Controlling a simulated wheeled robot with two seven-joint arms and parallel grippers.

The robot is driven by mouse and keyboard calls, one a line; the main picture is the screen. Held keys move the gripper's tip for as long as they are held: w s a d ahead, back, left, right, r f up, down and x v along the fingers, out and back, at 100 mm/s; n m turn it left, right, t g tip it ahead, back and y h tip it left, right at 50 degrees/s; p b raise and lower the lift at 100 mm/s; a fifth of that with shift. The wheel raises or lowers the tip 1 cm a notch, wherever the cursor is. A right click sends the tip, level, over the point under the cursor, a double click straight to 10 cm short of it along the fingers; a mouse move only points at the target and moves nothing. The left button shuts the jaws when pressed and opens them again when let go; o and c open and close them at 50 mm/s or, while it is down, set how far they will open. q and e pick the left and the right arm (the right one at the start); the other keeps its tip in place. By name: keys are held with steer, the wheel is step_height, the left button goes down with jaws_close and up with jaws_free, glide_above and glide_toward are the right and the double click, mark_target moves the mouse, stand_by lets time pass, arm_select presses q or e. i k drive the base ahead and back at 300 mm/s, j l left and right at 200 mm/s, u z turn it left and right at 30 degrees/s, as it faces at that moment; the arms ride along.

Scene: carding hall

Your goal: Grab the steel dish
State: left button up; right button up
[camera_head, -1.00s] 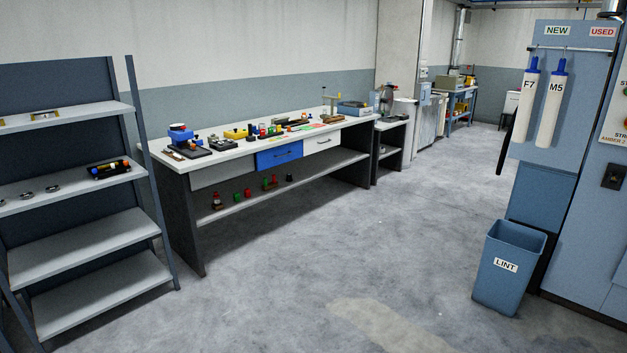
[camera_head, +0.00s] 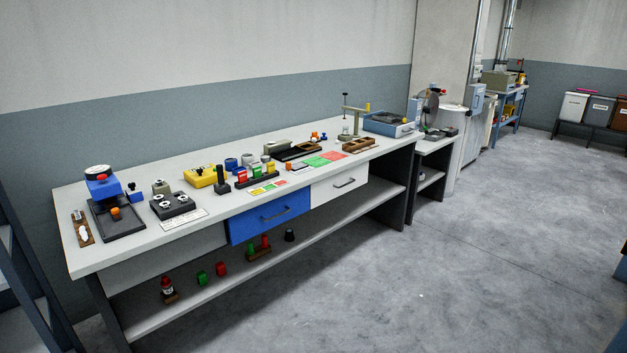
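I cannot make out a steel dish for certain; the things on the long white workbench (camera_head: 330,205) are small at this distance. Small grey and dark items (camera_head: 436,134) lie on the low side table (camera_head: 452,142) past the bench's far end, too small to identify. Neither of my grippers is in view.
The bench carries a blue-and-black device (camera_head: 104,188), a black block with round pieces (camera_head: 172,205), a yellow box (camera_head: 206,176) and a blue-grey box (camera_head: 388,124). A blue drawer (camera_head: 270,218) is under its top. Grey floor (camera_head: 480,260) is clear on the right.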

mark_target(265, 159)
steer(key=i+l+u, duration=0.2)
steer(key=i, duration=0.25)
steer(key=i+u, duration=0.15)
steer(key=i, duration=0.25)
steer(key=i+l+u, duration=0.2)
steer(key=i, duration=0.2)
steer(key=i+l+u, duration=0.1)
steer(key=i+u, duration=0.15)
steer(key=u, duration=0.2)
steer(key=i+l+u, duration=0.2)
steer(key=u, duration=0.3)
steer(key=i+l, duration=0.25)
steer(key=i+l+u, duration=0.15)
steer(key=l, duration=0.25)
steer(key=i+l, duration=0.25)
steer(key=i+l+u, duration=0.15)
steer(key=l, duration=0.3)
steer(key=i+l, duration=0.25)
steer(key=i+l+u, duration=0.15)
steer(key=l, duration=0.3)
steer(key=i, duration=0.05)
